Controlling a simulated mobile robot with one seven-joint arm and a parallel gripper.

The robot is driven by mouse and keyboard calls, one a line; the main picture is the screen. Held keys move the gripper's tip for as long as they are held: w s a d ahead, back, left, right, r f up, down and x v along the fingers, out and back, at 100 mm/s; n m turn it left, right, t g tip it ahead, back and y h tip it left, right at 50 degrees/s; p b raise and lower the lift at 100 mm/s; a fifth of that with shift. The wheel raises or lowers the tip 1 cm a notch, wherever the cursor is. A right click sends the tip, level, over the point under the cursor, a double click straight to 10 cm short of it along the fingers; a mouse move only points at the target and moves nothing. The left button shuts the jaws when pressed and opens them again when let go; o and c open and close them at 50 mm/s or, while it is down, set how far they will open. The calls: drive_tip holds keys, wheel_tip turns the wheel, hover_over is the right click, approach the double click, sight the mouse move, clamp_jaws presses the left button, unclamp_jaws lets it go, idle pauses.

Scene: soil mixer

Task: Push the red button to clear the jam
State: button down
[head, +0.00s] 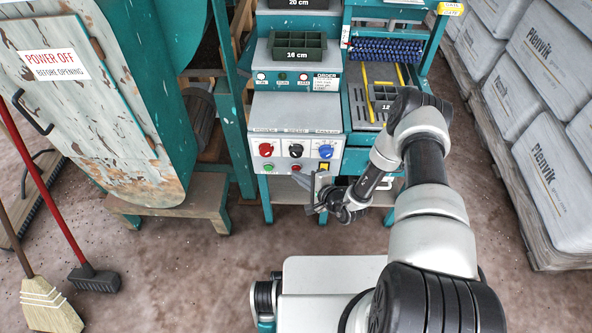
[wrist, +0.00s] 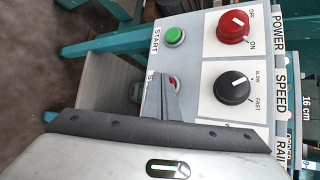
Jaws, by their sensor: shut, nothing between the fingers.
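The grey control panel (head: 282,168) carries a small red button (head: 296,168) in its lower row, between a green button (head: 269,167) and a yellow part (head: 323,166). In the wrist view the red button (wrist: 174,82) is mostly hidden behind my gripper (wrist: 164,90), with a bit of red showing; the label beside it is partly covered. The green START button (wrist: 175,37) is clear of my gripper. In the head view my gripper (head: 308,182) is shut and empty, close to the panel just below and right of the red button. I cannot tell whether it touches it.
A red power knob (head: 265,149), a black speed knob (head: 296,151) and a blue knob (head: 326,151) sit above the buttons. A teal-framed machine with a worn door (head: 90,110) stands left. A broom (head: 50,305) and brush lean there. Stacked bags (head: 545,150) fill the right.

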drive_tip(key=shift+w, duration=0.3)
idle(0.4)
drive_tip(key=shift+s, duration=0.1)
drive_tip(key=shift+s+p, duration=0.3)
drive_tip(key=shift+s, duration=0.55)
drive_tip(key=s+p, duration=0.2)
drive_tip(key=s, duration=0.3)
drive_tip(key=shift+a, duration=0.1)
idle(0.6)
